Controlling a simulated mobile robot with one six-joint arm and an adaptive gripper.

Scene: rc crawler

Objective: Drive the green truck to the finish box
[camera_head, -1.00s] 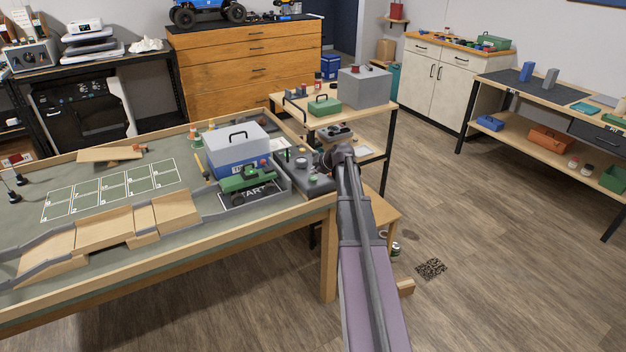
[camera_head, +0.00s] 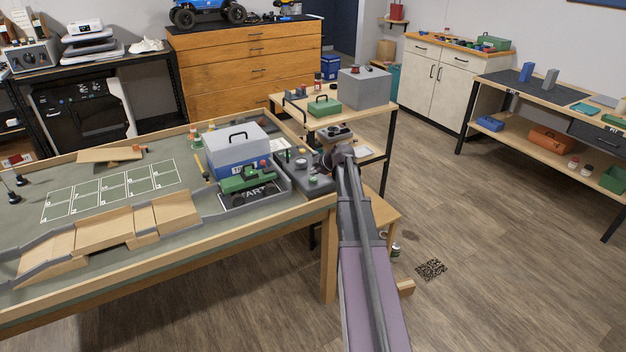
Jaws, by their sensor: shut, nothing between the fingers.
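The green truck (camera_head: 247,180) is on the walled table course, by the pad marked START (camera_head: 258,196), in front of a grey-lidded blue box. A grey control console (camera_head: 312,184) with a green round button and other small controls sits at the table's right corner, right of the truck. My gripper (camera_head: 326,161) is shut and empty, low over or beside the console's far side. My own wrist partly hides it, so I cannot tell whether it touches a control. I cannot make out a box marked finish.
A wooden ramp bridge (camera_head: 105,227) with grey side walls runs left from the start pad. A numbered grid of green panels (camera_head: 110,187) and a tilted wooden board (camera_head: 110,154) lie behind it. The grey-lidded blue box (camera_head: 237,148) stands close behind the truck.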

